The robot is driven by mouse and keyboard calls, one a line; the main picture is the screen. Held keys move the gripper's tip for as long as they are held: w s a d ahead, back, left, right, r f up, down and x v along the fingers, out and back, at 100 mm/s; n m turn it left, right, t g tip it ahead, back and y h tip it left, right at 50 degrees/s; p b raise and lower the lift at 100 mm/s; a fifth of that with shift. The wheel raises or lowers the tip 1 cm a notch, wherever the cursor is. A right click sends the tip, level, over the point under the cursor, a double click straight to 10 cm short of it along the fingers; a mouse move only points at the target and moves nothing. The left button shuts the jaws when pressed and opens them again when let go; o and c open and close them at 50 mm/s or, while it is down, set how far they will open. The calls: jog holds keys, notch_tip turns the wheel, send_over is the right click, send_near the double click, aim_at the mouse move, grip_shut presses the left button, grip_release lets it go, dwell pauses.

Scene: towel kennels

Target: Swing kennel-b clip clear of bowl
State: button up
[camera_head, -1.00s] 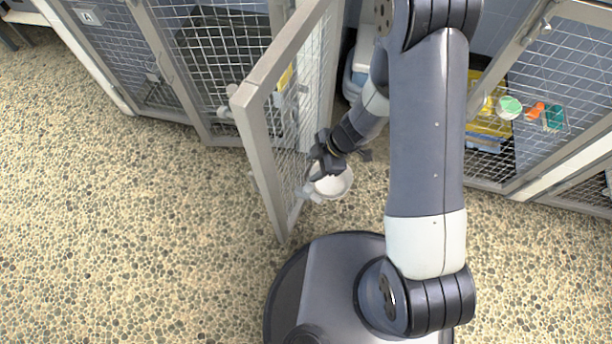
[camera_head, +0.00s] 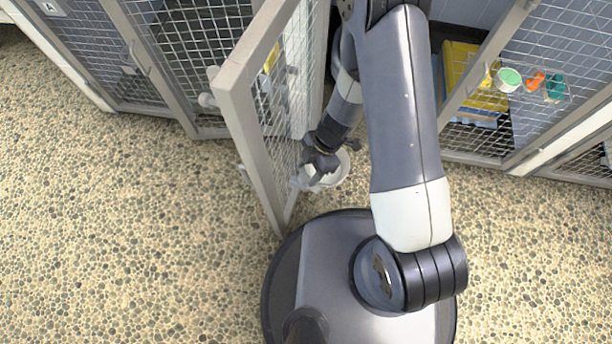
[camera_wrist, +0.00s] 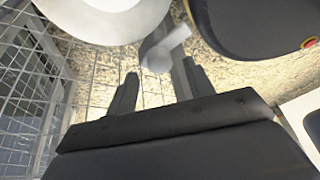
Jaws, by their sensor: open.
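The kennel door standing open (camera_head: 240,150) has a grey frame and wire mesh. A white bowl (camera_head: 340,168) is beside its lower mesh; it also shows, cut off, at the top of the wrist view (camera_wrist: 100,18). A pale grey clip with a rounded end (camera_wrist: 160,52) lies beside the bowl, just ahead of my fingertips. In the head view, a small pale part by the mesh (camera_head: 300,181) seems to be the clip. My gripper (camera_head: 314,170) is open over the bowl's near left side, its fingers (camera_wrist: 160,70) apart and empty. The gripper partly hides the bowl.
Mesh of the open door (camera_wrist: 28,95) runs close along the left of the wrist view. Closed kennels stand at the back left (camera_head: 85,45). A right kennel (camera_head: 540,90) has yellow and blue items and small coloured objects behind mesh. Pebbled floor (camera_head: 110,230) is clear at left.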

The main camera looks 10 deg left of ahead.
jog(key=shift+b+x, duration=0.5)
jog(key=shift+x, duration=0.85)
jog(key=c, duration=1)
jog(key=shift+o, duration=0.2)
jog(key=shift+r, duration=0.1)
jog(key=shift+r+m+p, duration=0.15)
jog(key=shift+m+p, duration=0.15)
jog(key=shift+p, duration=0.55)
jog(key=shift+m+t+p, duration=0.3)
jog(key=shift+m+p, duration=0.2)
jog(key=shift+f, duration=0.2)
